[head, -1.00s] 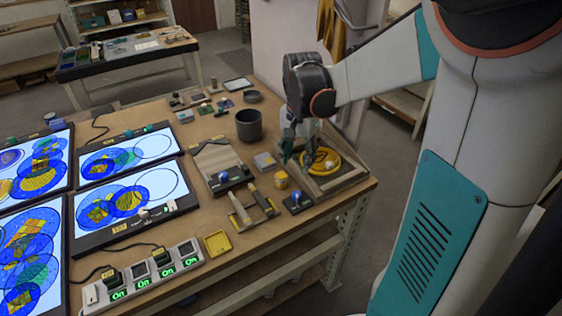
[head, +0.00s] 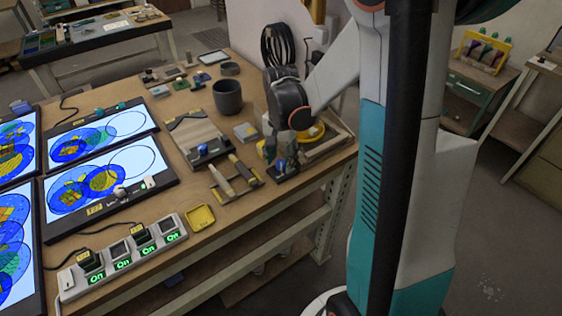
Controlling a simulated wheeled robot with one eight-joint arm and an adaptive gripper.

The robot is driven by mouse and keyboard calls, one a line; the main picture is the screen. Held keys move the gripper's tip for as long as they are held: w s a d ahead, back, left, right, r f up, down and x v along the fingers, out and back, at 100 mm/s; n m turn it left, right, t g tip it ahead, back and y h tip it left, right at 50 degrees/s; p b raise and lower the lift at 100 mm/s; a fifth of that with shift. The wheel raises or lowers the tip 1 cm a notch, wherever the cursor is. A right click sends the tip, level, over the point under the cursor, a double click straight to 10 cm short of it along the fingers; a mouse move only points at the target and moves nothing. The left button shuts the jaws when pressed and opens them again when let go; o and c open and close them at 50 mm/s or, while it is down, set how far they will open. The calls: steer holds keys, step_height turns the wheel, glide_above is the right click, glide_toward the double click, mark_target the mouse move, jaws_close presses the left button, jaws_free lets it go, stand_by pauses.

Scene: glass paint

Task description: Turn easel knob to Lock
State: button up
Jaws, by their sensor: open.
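My gripper (head: 281,148) points down at the right end of the workbench, with teal fingertips. It is open, close above or around a small blue knob on a black base (head: 287,172) near the bench's front right edge. I cannot tell whether the fingers touch the knob, and the fingers partly hide it. A tilted board (head: 190,130) stands left of it, with another blue-topped knob (head: 209,149) on a black base at its front. Any Lock marking is too small to read. Behind the gripper, a wooden tray with a yellow coil (head: 312,132) is partly covered by my wrist.
A dark grey cup (head: 228,97) stands behind the board. Brushes (head: 222,182) lie in a holder left of my gripper. A power strip (head: 120,255), a yellow tray (head: 200,217) and lit panels (head: 100,185) fill the left side.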

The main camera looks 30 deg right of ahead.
steer(key=shift+f, duration=0.2)
jaws_close()
steer(key=shift+n, duration=0.3)
steer(key=n, duration=0.5)
steer(key=shift+n, duration=0.3)
steer(key=n, duration=0.5)
steer(key=shift+n, duration=0.3)
stand_by(0.4)
